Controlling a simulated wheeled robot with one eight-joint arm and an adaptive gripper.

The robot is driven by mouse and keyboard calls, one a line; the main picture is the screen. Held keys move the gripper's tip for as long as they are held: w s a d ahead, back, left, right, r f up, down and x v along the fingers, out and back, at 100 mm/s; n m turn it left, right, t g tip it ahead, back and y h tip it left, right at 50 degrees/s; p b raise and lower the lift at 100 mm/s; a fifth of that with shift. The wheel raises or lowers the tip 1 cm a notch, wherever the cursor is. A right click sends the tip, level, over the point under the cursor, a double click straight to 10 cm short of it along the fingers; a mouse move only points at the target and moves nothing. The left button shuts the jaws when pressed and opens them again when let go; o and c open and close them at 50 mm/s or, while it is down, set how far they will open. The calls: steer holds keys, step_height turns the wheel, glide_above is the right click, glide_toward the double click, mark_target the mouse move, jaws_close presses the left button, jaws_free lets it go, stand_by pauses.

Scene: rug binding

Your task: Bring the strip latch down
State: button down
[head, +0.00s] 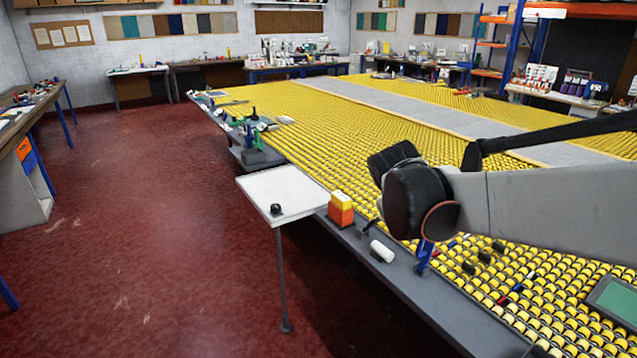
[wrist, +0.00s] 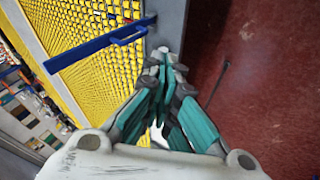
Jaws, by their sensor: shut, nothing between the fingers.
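A long blue bar with a small blue loop handle (wrist: 100,43), which looks like the strip latch, lies across the edge of the yellow roller surface in the wrist view. Its right end reaches the grey table edge. My gripper (wrist: 163,56), with teal-sided fingers, is shut and empty. Its tips appear just below and right of the bar's right end; I cannot tell whether they touch it. In the head view a small upright blue piece (head: 424,257) stands at the table's front edge under my arm, perhaps the same latch. My gripper cannot be made out there.
The table of yellow rollers (head: 330,140) fills the middle. A white side stand (head: 283,187) with a black knob, an orange-yellow block (head: 341,209) and a white roll (head: 382,251) are at its front edge. The red floor (head: 150,200) at left is clear.

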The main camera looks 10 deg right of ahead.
steer(key=w+d+f+n+h+p, duration=0.1)
steer(key=w+d+f+h, duration=0.1)
steer(key=w, duration=0.5)
steer(key=w+d+f+g+h+p, duration=0.1)
steer(key=w+d+f+h+p, duration=0.1)
steer(key=w+d, duration=0.3)
steer(key=w, duration=0.3)
steer(key=shift+f+n+p, duration=0.3)
steer(key=shift+n, duration=0.1)
steer(key=shift+g, duration=0.3)
steer(key=r+b+x, duration=0.1)
steer(key=x, duration=0.5)
steer(key=d+b+x, duration=0.1)
steer(key=b+x, duration=0.1)
steer(key=x, duration=0.5)
steer(key=shift+w+d+r, duration=0.3)
steer(key=shift+w+d, duration=0.05)
steer(key=shift+d, duration=0.05)
steer(key=shift+d, duration=0.1)
